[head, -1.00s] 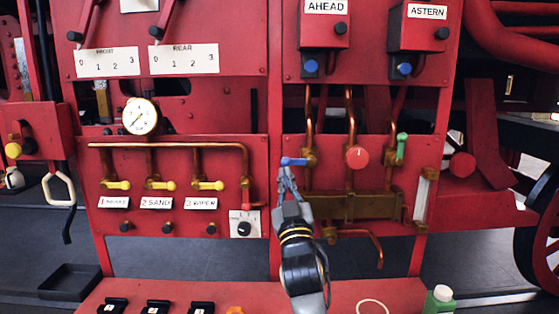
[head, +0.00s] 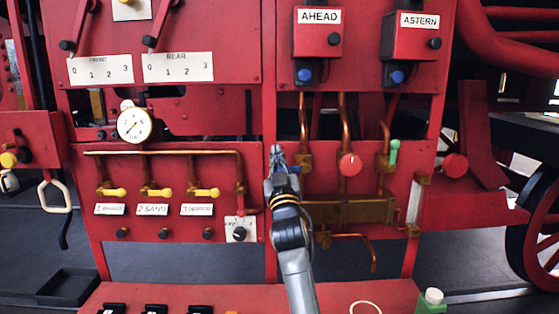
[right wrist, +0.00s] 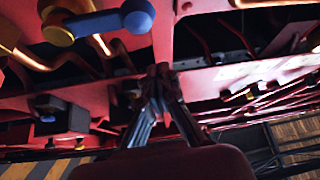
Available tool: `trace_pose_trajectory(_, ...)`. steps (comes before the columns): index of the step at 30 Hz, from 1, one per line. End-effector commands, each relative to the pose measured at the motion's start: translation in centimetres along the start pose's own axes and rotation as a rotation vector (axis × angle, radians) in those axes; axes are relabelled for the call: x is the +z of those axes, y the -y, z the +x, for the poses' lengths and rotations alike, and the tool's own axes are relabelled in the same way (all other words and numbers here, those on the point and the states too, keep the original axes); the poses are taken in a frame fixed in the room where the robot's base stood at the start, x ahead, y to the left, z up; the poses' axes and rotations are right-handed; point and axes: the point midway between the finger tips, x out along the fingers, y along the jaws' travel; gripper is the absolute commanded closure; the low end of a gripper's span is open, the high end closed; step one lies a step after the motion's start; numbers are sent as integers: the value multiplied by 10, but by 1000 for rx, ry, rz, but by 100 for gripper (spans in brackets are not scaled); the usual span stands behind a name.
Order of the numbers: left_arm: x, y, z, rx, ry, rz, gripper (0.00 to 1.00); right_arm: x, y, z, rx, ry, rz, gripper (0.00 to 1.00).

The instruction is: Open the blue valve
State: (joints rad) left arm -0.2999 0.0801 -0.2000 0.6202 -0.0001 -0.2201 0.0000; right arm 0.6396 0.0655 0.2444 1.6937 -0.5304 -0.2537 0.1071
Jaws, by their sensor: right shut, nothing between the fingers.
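The blue valve's lever (right wrist: 97,22) shows at the upper left of the right wrist view, with a rounded blue end and a yellowish body (right wrist: 58,27) at its other end. In the head view its brass body (head: 304,163) shows on the copper pipe, but I cannot make out the blue lever beside my gripper. My right gripper (head: 277,152) is just left of that body, in front of the red panel. Its fingertips (right wrist: 160,74) are together and empty, apart from the lever in the right wrist view. My left gripper is not in view.
A red round knob (head: 349,165) and a green handle (head: 394,152) sit on pipes to the right. Three yellow levers (head: 159,193) and a gauge (head: 134,123) are on the left. Red AHEAD (head: 318,38) and ASTERN (head: 411,40) boxes are above.

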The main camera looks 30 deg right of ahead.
Motion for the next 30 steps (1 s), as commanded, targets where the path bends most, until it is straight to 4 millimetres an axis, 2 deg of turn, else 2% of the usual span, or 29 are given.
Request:
trace_pose_trajectory(1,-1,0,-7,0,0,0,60,-3,-1,11,0,0,-1,100)
trace_pose_trajectory(3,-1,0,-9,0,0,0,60,14,1,3,-2,6,0,100)
trace_pose_trajectory(6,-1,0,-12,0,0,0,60,26,1,-2,-2,4,1,100)
trace_pose_trajectory(12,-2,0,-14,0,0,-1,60,37,1,-7,-1,1,1,100)
trace_pose_trajectory(24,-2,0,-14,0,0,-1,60,38,1,-8,-3,0,-3,100)
trace_pose_trajectory(30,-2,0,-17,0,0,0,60,36,8,-11,-22,0,-37,100)
